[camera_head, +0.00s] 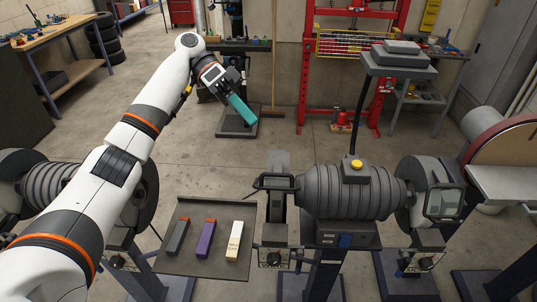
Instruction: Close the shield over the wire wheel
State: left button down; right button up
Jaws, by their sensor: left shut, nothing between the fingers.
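A bench grinder (350,192) with a ribbed dark motor stands at the centre right on a pedestal. At its left end a black-framed shield (272,182) lies nearly flat, seen almost edge-on, above the left wheel housing (275,212). At its right end another framed clear shield (445,202) stands in front of the right wheel housing. I cannot tell which end carries the wire wheel; the wheel faces are hidden. My left gripper (241,109) is shut and empty, its teal fingers pointing down right, in the air beyond and left of the grinder. My right gripper is out of view.
A dark tray (185,262) with several coloured bars lies left of the grinder. Another grinder (50,185) is partly behind my left arm. A disc sander (505,155) stands at far right. A red press (345,70) is at the back. The floor between is open.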

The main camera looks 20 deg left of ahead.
pick_arm(q)
jog(key=p, duration=0.3)
send_over(268, 181)
jog(key=w, duration=0.2)
notch_tip(268, 181, down, 4)
jog(key=shift+s+f+p, duration=0.6)
jog(key=shift+s+f, duration=0.1)
jog(key=shift+f, duration=0.15)
jog(key=shift+s+f, duration=0.5)
jog(key=shift+f, duration=0.05)
jog(key=shift+d+f, duration=0.1)
